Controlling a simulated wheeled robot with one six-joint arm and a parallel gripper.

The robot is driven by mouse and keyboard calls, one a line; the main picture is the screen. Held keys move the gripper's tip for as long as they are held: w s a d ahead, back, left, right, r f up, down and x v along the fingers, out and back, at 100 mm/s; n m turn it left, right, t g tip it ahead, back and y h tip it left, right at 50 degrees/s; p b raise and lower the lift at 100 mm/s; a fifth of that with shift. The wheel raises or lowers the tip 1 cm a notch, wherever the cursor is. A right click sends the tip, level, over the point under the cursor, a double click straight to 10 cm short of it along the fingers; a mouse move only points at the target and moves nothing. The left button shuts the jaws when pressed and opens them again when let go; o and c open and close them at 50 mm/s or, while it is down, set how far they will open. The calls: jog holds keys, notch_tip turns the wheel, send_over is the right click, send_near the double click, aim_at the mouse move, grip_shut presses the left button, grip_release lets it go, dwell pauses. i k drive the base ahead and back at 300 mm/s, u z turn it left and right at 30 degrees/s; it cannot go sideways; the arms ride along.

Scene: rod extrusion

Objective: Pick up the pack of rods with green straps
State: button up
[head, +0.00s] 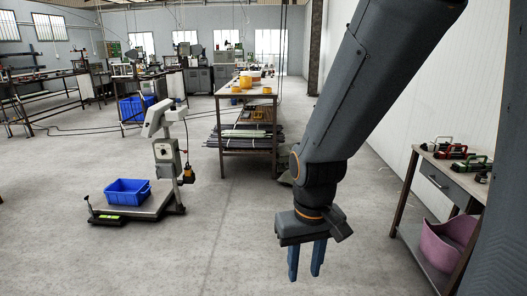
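Several dark rods (243,139) lie on the low shelf of a workbench (246,95) in the middle distance of the head view. A pale or greenish bundle shows among them, but the straps and their colours are too small to tell. My gripper (305,275) hangs pointing down in the near foreground, right of centre. Its two blue-grey fingers are apart with nothing between them. It is well short of the rods. My arm comes from the upper right and hides what lies behind it.
A platform scale (135,206) with a blue bin (128,191) stands on the left. A side table (453,177) with tools and a pink tub (447,243) is on the right. The concrete floor between scale and gripper is free. Machines line the back.

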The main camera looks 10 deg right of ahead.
aim_at(457, 167)
jog(key=z, duration=0.15)
jog(key=i, duration=1.75)
jog(key=z, duration=0.9)
jog(key=i, duration=1.65)
jog(key=z, duration=1.55)
jog(key=i, duration=1.35)
jog(key=z, duration=0.45)
